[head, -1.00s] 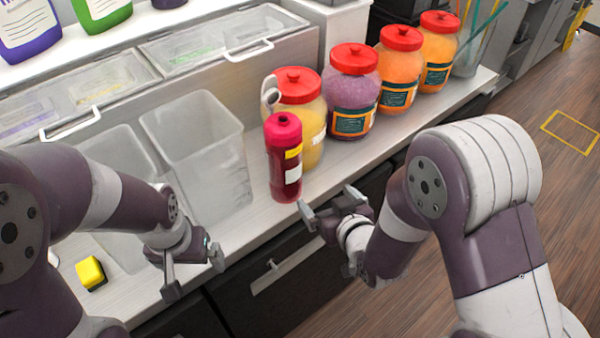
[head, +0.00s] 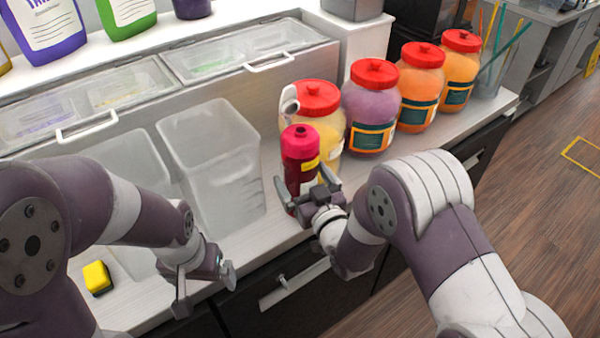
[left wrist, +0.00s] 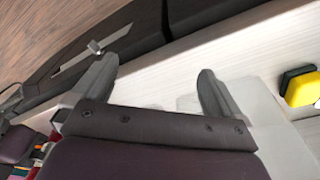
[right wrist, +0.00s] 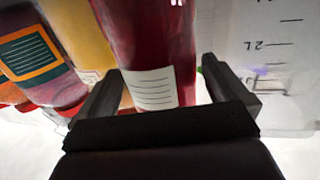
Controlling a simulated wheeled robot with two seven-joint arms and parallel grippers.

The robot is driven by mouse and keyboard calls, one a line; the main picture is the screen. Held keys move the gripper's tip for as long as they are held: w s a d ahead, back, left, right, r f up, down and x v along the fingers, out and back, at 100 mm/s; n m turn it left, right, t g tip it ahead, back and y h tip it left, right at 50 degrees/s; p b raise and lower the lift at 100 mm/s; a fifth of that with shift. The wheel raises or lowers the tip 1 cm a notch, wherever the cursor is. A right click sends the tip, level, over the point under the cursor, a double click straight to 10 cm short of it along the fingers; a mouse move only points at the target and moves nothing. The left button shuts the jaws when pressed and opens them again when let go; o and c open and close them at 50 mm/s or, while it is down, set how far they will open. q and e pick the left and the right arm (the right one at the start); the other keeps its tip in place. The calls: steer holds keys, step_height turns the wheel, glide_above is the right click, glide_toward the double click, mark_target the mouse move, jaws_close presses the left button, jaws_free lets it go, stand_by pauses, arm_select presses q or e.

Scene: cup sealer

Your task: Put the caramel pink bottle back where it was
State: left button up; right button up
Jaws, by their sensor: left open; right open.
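The caramel pink bottle (head: 299,152), dark red with a pink cap, stands upright on the counter in front of the yellow jar. My right gripper (head: 307,190) is open at the bottle's lower part. In the right wrist view the bottle (right wrist: 157,50) with its white label lies between the two open fingers (right wrist: 155,95); I cannot tell whether they touch it. My left gripper (head: 203,287) is open and empty over the counter's front edge.
Several red-lidded jars stand in a row, the yellow one (head: 326,130) right behind the bottle, the purple one (head: 370,110) beside it. A clear container (head: 215,165) stands left of the bottle. A yellow sponge (head: 97,277) lies at the left. Lidded bins (head: 230,55) line the back.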

steer(key=c, duration=1.4)
steer(key=shift+w+r, duration=0.1)
steer(key=shift+r, duration=0.05)
steer(key=shift+c, duration=1.4)
steer(key=shift+r, duration=0.1)
